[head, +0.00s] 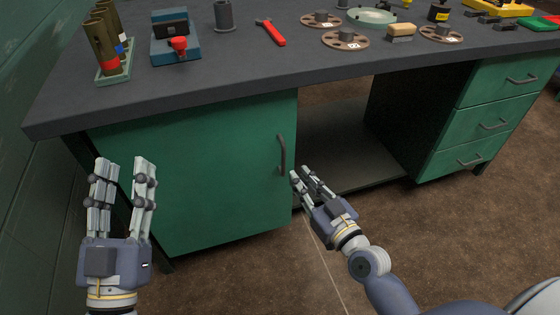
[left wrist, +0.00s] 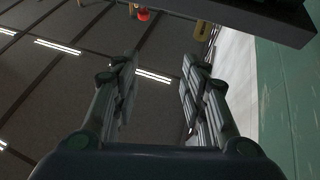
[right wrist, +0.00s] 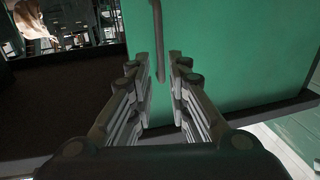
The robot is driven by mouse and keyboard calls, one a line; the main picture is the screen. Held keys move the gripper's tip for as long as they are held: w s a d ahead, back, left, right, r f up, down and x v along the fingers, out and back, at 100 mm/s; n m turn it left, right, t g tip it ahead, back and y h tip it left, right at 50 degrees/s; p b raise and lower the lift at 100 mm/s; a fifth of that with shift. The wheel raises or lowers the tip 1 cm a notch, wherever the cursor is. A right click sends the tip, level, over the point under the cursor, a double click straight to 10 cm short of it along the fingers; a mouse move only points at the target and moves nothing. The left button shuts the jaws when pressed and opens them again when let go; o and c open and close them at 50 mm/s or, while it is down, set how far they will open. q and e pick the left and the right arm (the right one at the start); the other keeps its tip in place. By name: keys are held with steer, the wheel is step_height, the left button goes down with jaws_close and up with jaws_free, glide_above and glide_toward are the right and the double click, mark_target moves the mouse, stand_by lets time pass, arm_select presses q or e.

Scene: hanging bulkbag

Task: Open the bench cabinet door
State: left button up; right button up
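The bench cabinet door (head: 200,165) is a green panel under the left part of the workbench, and it looks shut. Its grey vertical bar handle (head: 282,155) is at the door's right edge. My right gripper (head: 300,174) is just below and right of the handle in the head view. In the right wrist view the handle (right wrist: 158,40) stands ahead, its lower end between the open fingertips (right wrist: 160,68); I cannot tell whether they touch it. My left gripper (head: 127,165) is open and empty, pointing up in front of the door's left side.
The dark worktop (head: 220,80) overhangs the door and carries a red-handled tool (head: 271,32), a blue vise-like device (head: 176,42) and several discs. Right of the door is an open bay with a low shelf (head: 345,150). Green drawers (head: 490,122) stand further right.

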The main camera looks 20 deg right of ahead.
steer(key=b, duration=0.1)
glide_above(283, 175)
arm_select(q)
steer(key=shift+s+a+r+t+h, duration=0.1)
steer(key=shift+s+r+t+h, duration=0.05)
steer(key=shift+s+r+t, duration=0.45)
steer(key=shift+s+r+t+h, duration=0.1)
steer(key=shift+s+r+t, duration=0.35)
steer(key=shift+r, duration=0.4)
steer(key=shift+s+a+r+t+h, duration=0.1)
steer(key=shift+s+r+t+h, duration=0.05)
steer(key=shift+s+r+t, duration=0.45)
arm_select(e)
steer(key=shift+w+d, duration=0.15)
steer(key=shift+w, duration=0.15)
arm_select(q)
steer(key=shift+w+r, duration=0.1)
arm_select(e)
steer(key=shift+c, duration=0.6)
jaws_close()
